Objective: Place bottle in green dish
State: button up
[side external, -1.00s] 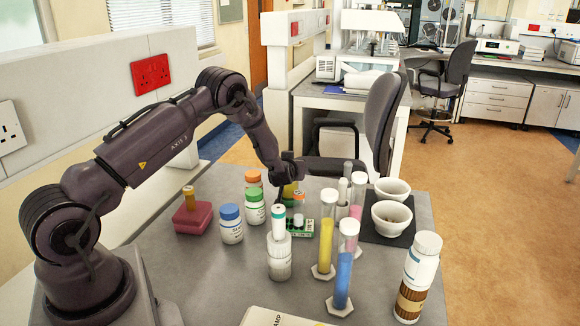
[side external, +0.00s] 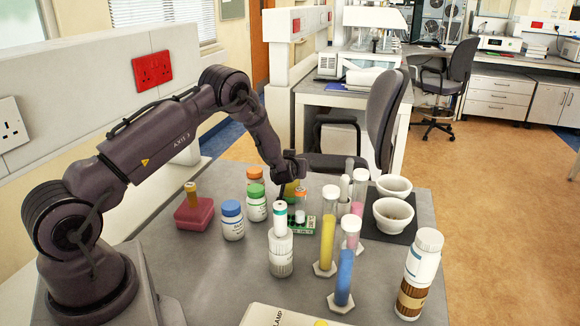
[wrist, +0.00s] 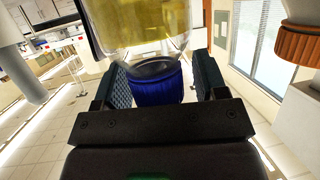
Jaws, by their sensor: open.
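A bottle with yellow liquid and a blue cap shows in the wrist view (wrist: 150,30). Its cap (wrist: 158,85) lies between the two finger pads of my gripper (wrist: 160,88), with gaps at the sides. My gripper is open. In the side view my gripper (side external: 292,172) is over the back middle of the table, at a yellow-green object (side external: 290,189) that is mostly hidden. A small low green item (side external: 303,232), partly hidden behind a white bottle, sits in front of it. I cannot tell if it is the green dish.
White bottles with blue (side external: 231,208), green (side external: 256,193) and orange (side external: 255,172) caps stand left of my gripper. Tubes of yellow (side external: 327,242) and blue (side external: 344,275) liquid stand to the right. Two white bowls (side external: 393,215) sit on a dark mat.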

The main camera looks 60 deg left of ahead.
jog(key=shift+s+d+r, duration=0.1)
jog(key=shift+d+r, duration=0.1)
jog(key=shift+r, duration=0.15)
jog(key=v, duration=1.1)
jog(key=shift+s, duration=0.2)
jog(key=shift+d+r, duration=0.15)
jog(key=shift+d, duration=0.05)
jog(key=d+r+m+t+h, duration=0.2)
jog(key=d+r+m+h, duration=0.3)
jog(key=d+r+h, duration=0.75)
jog(key=s+d+r+m+g, duration=0.1)
jog(key=s+d+r+m, duration=0.1)
jog(key=s, duration=0.6)
jog(key=s+d+r+m+g, duration=0.2)
jog(key=s+d+r, duration=0.2)
jog(key=s, duration=0.3)
jog(key=s+d+r+m+g, duration=0.1)
jog(key=s+d+r, duration=0.2)
jog(key=s, duration=0.5)
jog(key=shift+s+d+m+y, duration=0.3)
jog(key=shift+d+m+y, duration=0.15)
jog(key=shift+d, duration=0.3)
jog(key=shift+r, duration=0.15)
